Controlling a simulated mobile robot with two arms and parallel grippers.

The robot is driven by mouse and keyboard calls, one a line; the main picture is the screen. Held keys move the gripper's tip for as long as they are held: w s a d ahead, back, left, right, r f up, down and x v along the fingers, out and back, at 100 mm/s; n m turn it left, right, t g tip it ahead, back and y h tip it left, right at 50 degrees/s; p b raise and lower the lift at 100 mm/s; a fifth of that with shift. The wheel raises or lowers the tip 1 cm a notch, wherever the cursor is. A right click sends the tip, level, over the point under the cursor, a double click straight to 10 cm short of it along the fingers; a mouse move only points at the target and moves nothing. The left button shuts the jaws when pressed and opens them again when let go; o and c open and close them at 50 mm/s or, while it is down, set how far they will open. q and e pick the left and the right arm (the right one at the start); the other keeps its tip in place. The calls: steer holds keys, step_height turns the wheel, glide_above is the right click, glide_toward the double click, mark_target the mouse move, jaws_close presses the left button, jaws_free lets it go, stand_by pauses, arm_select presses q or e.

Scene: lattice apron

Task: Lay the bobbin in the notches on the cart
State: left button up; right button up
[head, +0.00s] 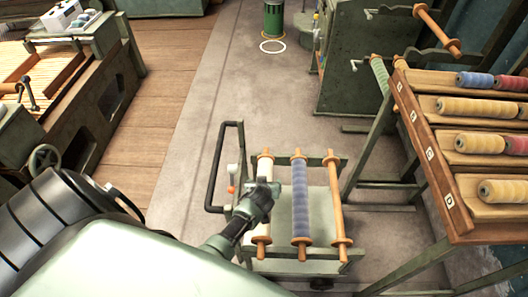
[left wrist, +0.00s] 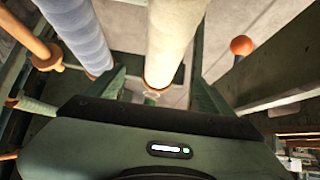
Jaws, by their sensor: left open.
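The cart (head: 283,268) stands in the lower middle of the head view. Three bobbins lie side by side across its rails: a cream-wound bobbin (head: 264,168) on the left, a blue-wound bobbin (head: 300,200) in the middle and a bare wooden one (head: 336,200) on the right. My left gripper (head: 264,190) is at the cream bobbin and hides its middle. In the left wrist view the cream bobbin (left wrist: 172,40) runs between the open fingers, with gaps at both sides. I cannot tell whether its ends sit fully in the notches. My right gripper is not in view.
The cart has a black handle (head: 212,180) and an orange knob (head: 231,190) on its left. A slanted rack (head: 425,165) with several wound bobbins stands at the right. A green machine (head: 352,60) is behind. The floor left of the cart is clear.

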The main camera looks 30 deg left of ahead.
arm_select(q)
step_height(320, 180, up, 23)
steer(key=n+p, duration=0.1)
steer(key=p, duration=1.4)
steer(key=shift+w+r+n+t+h+p, duration=0.2)
steer(key=shift+n+t+h+p, duration=0.1)
